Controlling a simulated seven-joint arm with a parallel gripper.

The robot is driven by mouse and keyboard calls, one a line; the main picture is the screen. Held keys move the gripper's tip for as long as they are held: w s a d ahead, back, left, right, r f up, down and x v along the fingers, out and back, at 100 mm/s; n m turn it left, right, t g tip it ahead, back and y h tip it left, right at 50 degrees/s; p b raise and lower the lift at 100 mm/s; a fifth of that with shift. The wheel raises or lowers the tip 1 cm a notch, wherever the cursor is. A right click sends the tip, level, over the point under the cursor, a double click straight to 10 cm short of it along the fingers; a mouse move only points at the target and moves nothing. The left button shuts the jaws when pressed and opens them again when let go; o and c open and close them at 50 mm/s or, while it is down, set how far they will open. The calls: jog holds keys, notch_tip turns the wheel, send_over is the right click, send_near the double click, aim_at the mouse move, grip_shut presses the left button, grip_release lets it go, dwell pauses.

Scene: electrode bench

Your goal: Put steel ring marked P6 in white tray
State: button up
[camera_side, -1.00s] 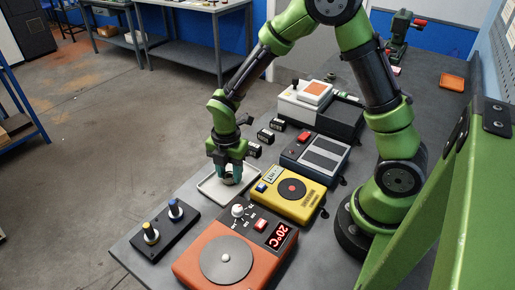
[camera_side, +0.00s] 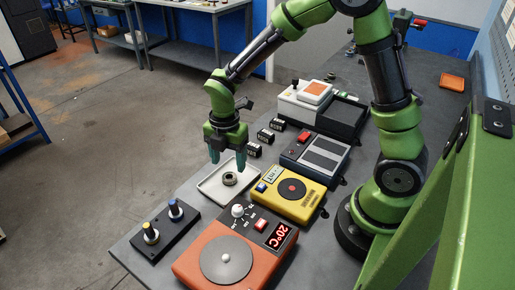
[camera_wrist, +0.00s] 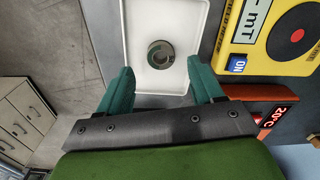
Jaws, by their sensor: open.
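The steel ring (camera_side: 230,179) lies flat in the white tray (camera_side: 209,188), near its middle. In the wrist view the ring (camera_wrist: 160,43) is a grey-green ring with a hole, apart from the walls of the tray (camera_wrist: 136,78). Its P6 marking is too small to read. My gripper (camera_side: 228,160) is open and empty above the tray, its teal fingertips clear of the ring. In the wrist view the two fingers of my gripper (camera_wrist: 160,78) stand wide apart, with nothing between them.
A yellow device (camera_side: 284,209) with a red disc stands right of the tray. An orange hotplate (camera_side: 199,259) reading 20°C is in front. A black block with two posts (camera_side: 152,244) is at the front left. Small black blocks (camera_side: 265,136) stand behind the tray.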

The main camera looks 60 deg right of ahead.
notch_tip(320, 180, up, 7)
jog(key=s+d+r+m+t+y, duration=0.2)
jog(key=s+r+m+t, duration=0.5)
jog(key=m, duration=1.7)
jog(key=s+r, duration=0.5)
jog(key=s, duration=0.1)
jog(key=shift+s, duration=0.15)
jog(key=shift+d, duration=0.1)
